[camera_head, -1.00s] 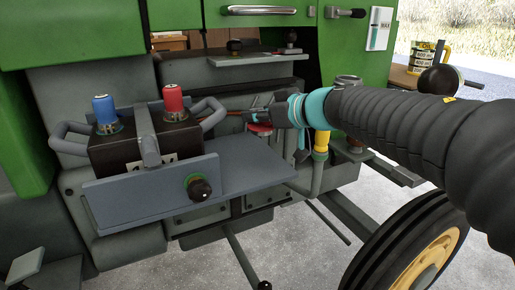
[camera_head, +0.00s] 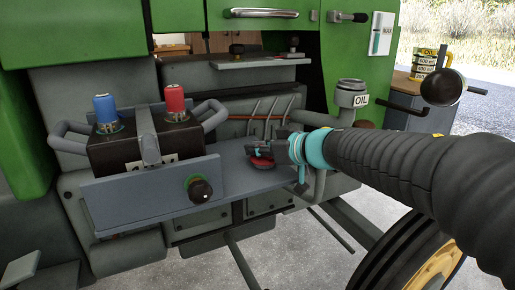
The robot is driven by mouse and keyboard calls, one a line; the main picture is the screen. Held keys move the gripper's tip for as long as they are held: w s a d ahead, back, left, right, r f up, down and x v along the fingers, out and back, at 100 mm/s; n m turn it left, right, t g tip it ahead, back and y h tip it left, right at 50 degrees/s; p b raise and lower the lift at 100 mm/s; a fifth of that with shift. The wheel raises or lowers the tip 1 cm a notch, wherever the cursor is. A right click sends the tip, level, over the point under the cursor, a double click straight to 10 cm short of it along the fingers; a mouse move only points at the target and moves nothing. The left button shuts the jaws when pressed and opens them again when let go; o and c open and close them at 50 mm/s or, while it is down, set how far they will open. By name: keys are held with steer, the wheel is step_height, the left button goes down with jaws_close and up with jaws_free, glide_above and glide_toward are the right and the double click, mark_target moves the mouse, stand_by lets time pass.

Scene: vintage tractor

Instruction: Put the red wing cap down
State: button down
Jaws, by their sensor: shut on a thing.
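The red wing cap (camera_head: 262,163) is a small, flat red piece at the right part of the grey metal shelf (camera_head: 228,176). My gripper (camera_head: 268,152) comes in from the right, its dark fingers shut on the cap from above and behind. The cap is at or very close to the shelf surface. I cannot tell whether it touches. The fingers and the turquoise wrist hide part of the cap's far side.
A black battery (camera_head: 150,140) with blue (camera_head: 104,108) and red (camera_head: 173,98) terminals stands on the shelf's left. A grey filler neck marked OIL (camera_head: 350,97) rises behind my arm. A tractor wheel (camera_head: 415,255) is below right. The shelf's middle is clear.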

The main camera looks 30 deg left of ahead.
steer(key=c, duration=1.1)
jaws_free()
steer(key=shift+f, duration=0.1)
steer(key=shift+c, duration=0.2)
steer(key=shift+s+d+r, duration=0.1)
steer(key=shift+d+r, duration=0.15)
steer(key=shift+r, duration=0.05)
steer(key=p+v, duration=0.1)
steer(key=v, duration=1)
steer(key=shift+d, duration=0.25)
